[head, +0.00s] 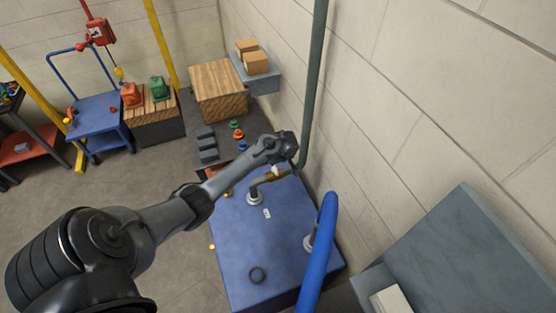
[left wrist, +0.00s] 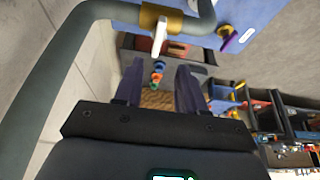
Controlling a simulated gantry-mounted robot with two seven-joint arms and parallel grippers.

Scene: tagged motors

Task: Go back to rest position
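My left arm reaches in from the left in the head view, and its gripper (head: 286,148) is above the far end of the blue cabinet, close to the grey-green pipe. In the left wrist view the left gripper (left wrist: 160,68) has its two dark fingers apart, with nothing held between them. A white valve lever (left wrist: 159,36) on a brass fitting (left wrist: 160,18) shows beyond the fingertips, apparently clear of them. The brass fitting also shows in the head view (head: 272,176), just below the gripper. My right gripper is in neither view.
The pipe (head: 315,80) runs up along the block wall. A grey box (head: 465,250) stands at the right.

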